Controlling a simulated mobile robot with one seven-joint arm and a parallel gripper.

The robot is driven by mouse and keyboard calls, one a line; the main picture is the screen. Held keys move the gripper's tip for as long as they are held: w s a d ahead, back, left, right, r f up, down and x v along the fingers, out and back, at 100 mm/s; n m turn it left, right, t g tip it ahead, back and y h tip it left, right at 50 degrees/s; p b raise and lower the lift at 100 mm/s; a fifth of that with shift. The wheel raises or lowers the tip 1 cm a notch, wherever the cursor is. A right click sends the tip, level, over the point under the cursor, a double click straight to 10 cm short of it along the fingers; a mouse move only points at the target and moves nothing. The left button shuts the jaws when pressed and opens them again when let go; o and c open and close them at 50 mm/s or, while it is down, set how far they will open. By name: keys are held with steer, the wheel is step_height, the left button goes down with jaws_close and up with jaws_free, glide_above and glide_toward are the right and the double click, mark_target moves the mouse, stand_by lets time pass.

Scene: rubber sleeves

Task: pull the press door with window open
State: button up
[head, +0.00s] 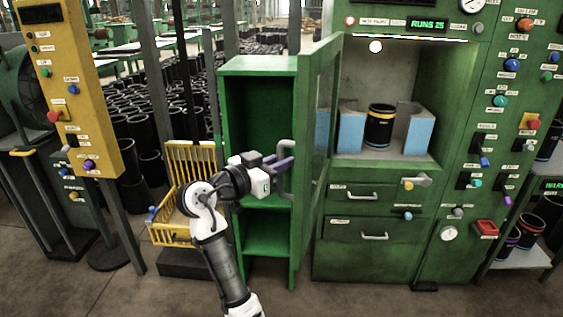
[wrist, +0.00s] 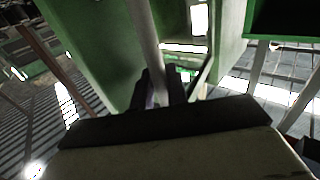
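The green press door with a window (head: 319,115) stands swung well out from the press, about edge-on in the head view. The press chamber (head: 384,75) behind it is exposed. The door's grey loop handle (head: 285,183) is on its left face. My gripper (head: 279,163) is at this handle, its purple fingers level with the loop. In the wrist view, the handle bar (wrist: 148,35) runs down between the two dark fingers (wrist: 162,90), which look closed around it. The exact contact is dark and partly hidden.
A black sleeve with a yellow band (head: 380,126) stands in the chamber between pale blue blocks. An open green shelf cabinet (head: 257,65) is left of the door. A yellow basket (head: 172,236) stands further left. Drawers (head: 362,194) sit under the chamber. Floor is clear in front.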

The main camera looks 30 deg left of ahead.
steer(key=o, duration=0.3)
steer(key=b+v, duration=0.4)
steer(key=v, duration=0.9)
steer(key=shift+s, duration=0.4)
steer(key=shift+a, duration=0.15)
